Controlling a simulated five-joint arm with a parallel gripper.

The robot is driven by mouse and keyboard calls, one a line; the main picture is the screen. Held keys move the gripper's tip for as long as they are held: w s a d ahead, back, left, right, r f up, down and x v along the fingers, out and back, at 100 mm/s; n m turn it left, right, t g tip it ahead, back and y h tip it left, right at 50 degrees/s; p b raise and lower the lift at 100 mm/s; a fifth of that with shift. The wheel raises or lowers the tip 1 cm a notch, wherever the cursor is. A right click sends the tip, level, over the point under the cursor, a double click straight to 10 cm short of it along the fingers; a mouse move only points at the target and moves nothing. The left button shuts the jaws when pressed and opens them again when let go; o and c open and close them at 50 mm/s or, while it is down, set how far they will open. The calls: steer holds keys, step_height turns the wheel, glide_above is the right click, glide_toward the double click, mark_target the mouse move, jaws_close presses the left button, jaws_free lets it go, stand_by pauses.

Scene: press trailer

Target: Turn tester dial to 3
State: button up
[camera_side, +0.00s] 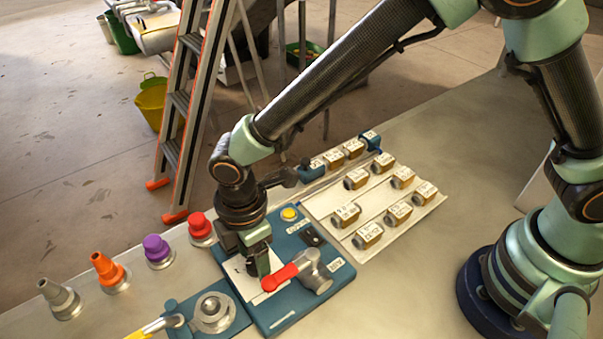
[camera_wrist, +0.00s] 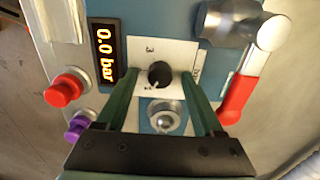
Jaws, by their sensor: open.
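The tester is a blue panel (camera_side: 325,292) on the bench, with a white dial plate (camera_wrist: 143,54). The black round dial knob (camera_wrist: 159,75) shows in the wrist view, with a light mark at its lower left. A 3 is printed on the plate above the knob; other marks are too small to read. My gripper (camera_wrist: 160,80) is open, pointing down over the plate, with one finger on each side of the knob. I cannot tell whether they touch it. In the side view my gripper (camera_side: 262,268) hides the knob. The tester's display (camera_wrist: 105,54) reads 0.0 bar.
A valve with a red lever (camera_side: 280,277) stands close right of my gripper. A round metal fitting (camera_side: 212,312) is front left. Red (camera_side: 201,228), purple, orange and grey plugs line the left. A tray of labelled blocks (camera_side: 320,207) lies behind. A ladder (camera_side: 187,105) stands beyond the bench.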

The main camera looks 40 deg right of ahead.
jaws_close()
steer(key=shift+m, duration=0.4)
steer(key=m, duration=1)
steer(key=shift+m, duration=0.4)
steer(key=m, duration=0.6)
steer(key=shift+m, duration=0.3)
steer(key=m, duration=0.5)
steer(key=shift+m, duration=0.3)
